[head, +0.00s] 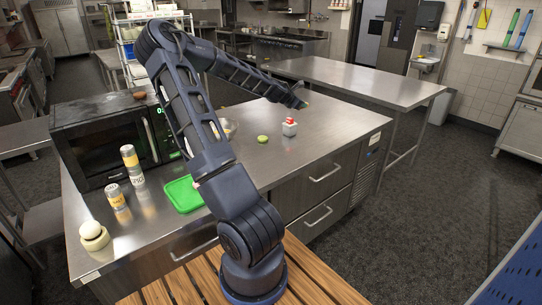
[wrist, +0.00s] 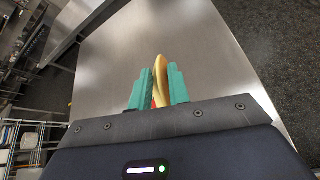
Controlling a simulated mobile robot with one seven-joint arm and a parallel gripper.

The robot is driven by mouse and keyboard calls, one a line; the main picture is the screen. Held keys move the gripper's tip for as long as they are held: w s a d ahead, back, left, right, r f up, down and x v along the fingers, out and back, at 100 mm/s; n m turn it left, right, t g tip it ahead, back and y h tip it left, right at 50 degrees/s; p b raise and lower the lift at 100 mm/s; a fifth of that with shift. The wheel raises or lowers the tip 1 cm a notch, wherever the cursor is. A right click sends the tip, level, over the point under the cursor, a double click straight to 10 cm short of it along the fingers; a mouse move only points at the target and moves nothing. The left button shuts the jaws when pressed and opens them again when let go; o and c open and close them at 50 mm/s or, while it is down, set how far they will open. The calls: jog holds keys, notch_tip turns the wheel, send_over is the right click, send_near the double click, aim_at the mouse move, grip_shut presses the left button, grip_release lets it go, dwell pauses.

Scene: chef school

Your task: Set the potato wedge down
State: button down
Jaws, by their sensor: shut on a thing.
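The potato wedge (wrist: 160,72) shows in the wrist view as a curved yellow piece standing up between the two green fingers of my gripper (wrist: 160,88). My gripper is shut on it, and the wedge sticks out beyond the fingertips. A small red patch shows low between the fingers; I cannot tell what it is. In the head view my gripper (head: 303,103) is at the far end of my arm, over the steel counter (head: 330,135) near its back edge. The wedge is too small to make out there.
A white box with a red top (head: 290,128) and a green round item (head: 262,139) stand on the counter near my gripper. A green tray (head: 184,196), shakers (head: 116,199) and a microwave (head: 100,145) are at left. The counter's right part is clear.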

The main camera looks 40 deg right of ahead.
jog(key=w+a, duration=0.1)
jog(key=a, duration=0.8)
jog(key=t, duration=0.1)
send_over(270, 157)
jog(key=shift+n, duration=0.4)
notch_tip(270, 157, down, 19)
jog(key=shift+w+f, duration=0.1)
jog(key=shift+f, duration=0.1)
jog(key=shift+f, duration=0.1)
jog(key=c, duration=1.3)
grip_release()
jog(key=shift+v, duration=6.05)
jog(key=shift+d+r, duration=0.1)
jog(key=shift+r, duration=0.1)
